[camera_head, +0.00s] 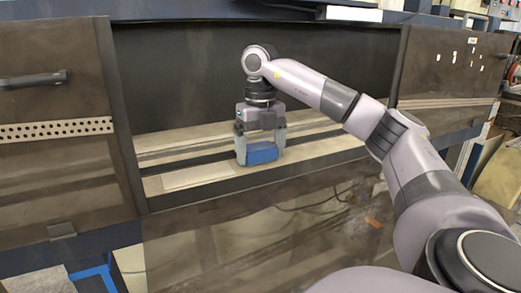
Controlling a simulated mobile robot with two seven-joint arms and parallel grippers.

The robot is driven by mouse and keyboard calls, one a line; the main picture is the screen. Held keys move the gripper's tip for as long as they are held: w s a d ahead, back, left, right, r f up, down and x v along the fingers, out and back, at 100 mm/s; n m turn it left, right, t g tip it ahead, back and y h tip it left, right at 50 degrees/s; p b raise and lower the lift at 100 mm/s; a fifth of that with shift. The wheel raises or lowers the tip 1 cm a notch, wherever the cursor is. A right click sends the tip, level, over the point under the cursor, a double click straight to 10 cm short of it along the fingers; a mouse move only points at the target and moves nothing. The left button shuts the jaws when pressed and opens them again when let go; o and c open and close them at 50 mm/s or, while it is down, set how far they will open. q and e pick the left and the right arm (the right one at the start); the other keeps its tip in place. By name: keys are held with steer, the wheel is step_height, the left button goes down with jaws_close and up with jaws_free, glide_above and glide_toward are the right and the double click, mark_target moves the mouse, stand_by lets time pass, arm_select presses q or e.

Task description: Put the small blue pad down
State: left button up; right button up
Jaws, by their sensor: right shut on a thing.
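The small blue pad (262,154) is between the fingers of my right gripper (259,146), low over the pale ledge inside the open cabinet. My right gripper points straight down and is shut on the pad. I cannot tell whether the pad's underside touches the ledge. A flat pale rectangular plate (197,174) lies on the ledge just left of the pad. My left gripper is not in view.
A dark panel with a handle (35,80) and a perforated strip stands at the left. Another dark panel (450,62) stands at the right. A glossy brown surface (290,230) lies in front of the opening. The ledge right of the pad looks clear.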

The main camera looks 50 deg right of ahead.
mark_target(260, 148)
steer(key=shift+f, duration=0.15)
steer(key=shift+f, duration=0.15)
steer(key=o, duration=0.8)
steer(key=shift+c, duration=0.2)
step_height(260, 148, up, 12)
steer(key=shift+r, duration=0.2)
stand_by(0.5)
steer(key=shift+a+f, duration=0.1)
stand_by(0.5)
